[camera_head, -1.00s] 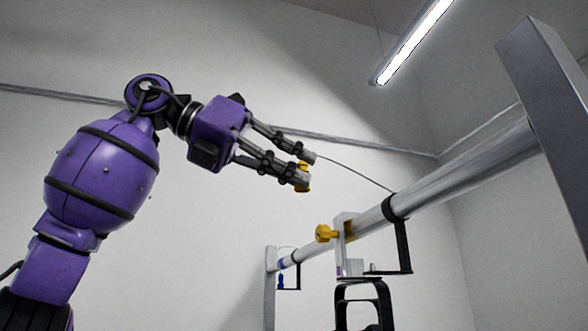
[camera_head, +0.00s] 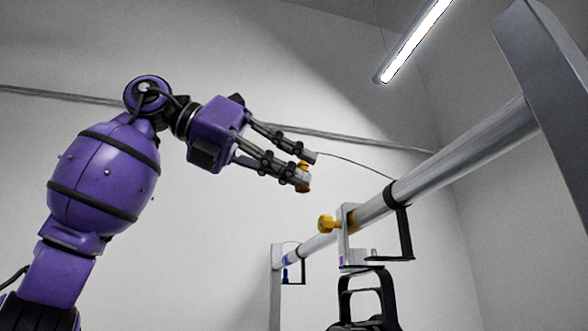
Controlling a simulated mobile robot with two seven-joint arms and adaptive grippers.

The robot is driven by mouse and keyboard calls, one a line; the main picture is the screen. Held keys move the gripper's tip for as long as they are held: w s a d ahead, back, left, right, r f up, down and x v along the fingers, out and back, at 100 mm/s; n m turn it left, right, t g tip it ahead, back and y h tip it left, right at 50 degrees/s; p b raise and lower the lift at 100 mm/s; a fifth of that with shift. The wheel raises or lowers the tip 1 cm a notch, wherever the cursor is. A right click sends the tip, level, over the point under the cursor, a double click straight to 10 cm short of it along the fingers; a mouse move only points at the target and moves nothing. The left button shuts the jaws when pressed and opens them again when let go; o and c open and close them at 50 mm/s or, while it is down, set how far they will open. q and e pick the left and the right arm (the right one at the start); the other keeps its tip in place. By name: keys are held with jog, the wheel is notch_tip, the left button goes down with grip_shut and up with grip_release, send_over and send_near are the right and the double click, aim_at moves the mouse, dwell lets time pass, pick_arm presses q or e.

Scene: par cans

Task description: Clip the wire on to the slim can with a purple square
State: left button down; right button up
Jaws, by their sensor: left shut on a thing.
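The thin dark wire (camera_head: 352,164) runs from the fingertips to the bar near a black strap. A clamp (camera_head: 344,235) with a yellow knob (camera_head: 328,223) hangs on the bar, right of and below the gripper. It bears a small purple mark (camera_head: 341,261). A black can (camera_head: 366,318) in a yoke hangs beneath it, cut off by the bottom edge. Whether it is slim is unclear. My right gripper is out of view.
The silver bar (camera_head: 465,152) slants from upper right to lower left between grey posts (camera_head: 555,110). A farther clamp with a blue mark (camera_head: 285,274) sits near its left end. A lit tube lamp (camera_head: 415,42) hangs above. The space between gripper and clamp looks free.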

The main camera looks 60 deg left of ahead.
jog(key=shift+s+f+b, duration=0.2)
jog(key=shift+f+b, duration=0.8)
jog(key=shift+b, duration=0.05)
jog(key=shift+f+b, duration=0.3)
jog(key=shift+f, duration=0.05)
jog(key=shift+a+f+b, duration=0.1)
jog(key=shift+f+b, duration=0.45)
jog(key=shift+b, duration=0.05)
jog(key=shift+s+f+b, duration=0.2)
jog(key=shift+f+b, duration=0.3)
jog(key=shift+b, duration=0.05)
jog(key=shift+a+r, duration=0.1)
